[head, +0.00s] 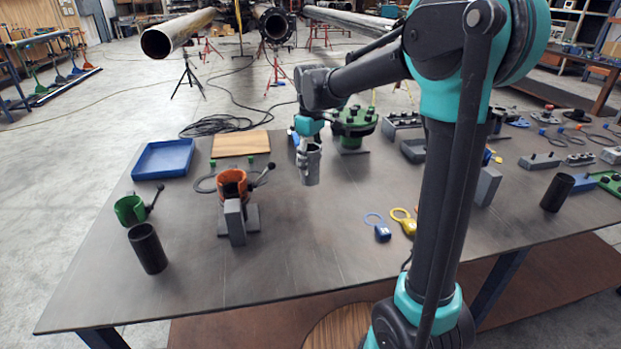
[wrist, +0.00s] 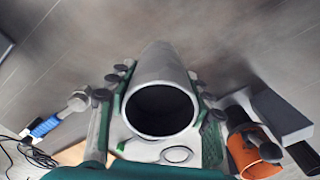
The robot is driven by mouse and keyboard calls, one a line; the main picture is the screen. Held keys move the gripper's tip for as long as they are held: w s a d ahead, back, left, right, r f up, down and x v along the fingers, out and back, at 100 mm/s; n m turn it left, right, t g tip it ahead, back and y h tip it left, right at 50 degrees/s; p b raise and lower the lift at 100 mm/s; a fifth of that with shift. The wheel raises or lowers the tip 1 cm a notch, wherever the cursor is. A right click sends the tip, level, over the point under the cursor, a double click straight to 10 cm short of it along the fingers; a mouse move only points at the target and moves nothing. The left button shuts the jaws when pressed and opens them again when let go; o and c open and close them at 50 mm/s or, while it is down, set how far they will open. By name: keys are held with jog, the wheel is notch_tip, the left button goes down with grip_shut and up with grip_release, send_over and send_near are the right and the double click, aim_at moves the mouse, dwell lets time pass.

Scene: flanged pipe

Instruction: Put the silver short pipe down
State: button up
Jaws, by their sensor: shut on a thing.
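The silver short pipe (wrist: 160,68) is held between the two fingers of my gripper (wrist: 160,95) in the wrist view, with its dark open end facing the camera. In the head view, the pipe (head: 311,166) hangs roughly upright from my gripper (head: 309,148), over the grey table (head: 290,245). My gripper is shut on the pipe. The pipe seems to be above the tabletop, to the right of the orange clamp; the exact gap below it is hard to tell.
An orange clamp (head: 233,184) with a grey block (head: 235,222) stands left of the pipe. A green flanged fixture (head: 353,125) stands behind. The table's middle front is clear.

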aim_at(310, 148)
jog(key=shift+f, duration=2.9)
jog(key=shift+f, duration=0.1)
jog(key=o, duration=1.5)
notch_tip(310, 148, up, 12)
jog(key=shift+r, duration=0.15)
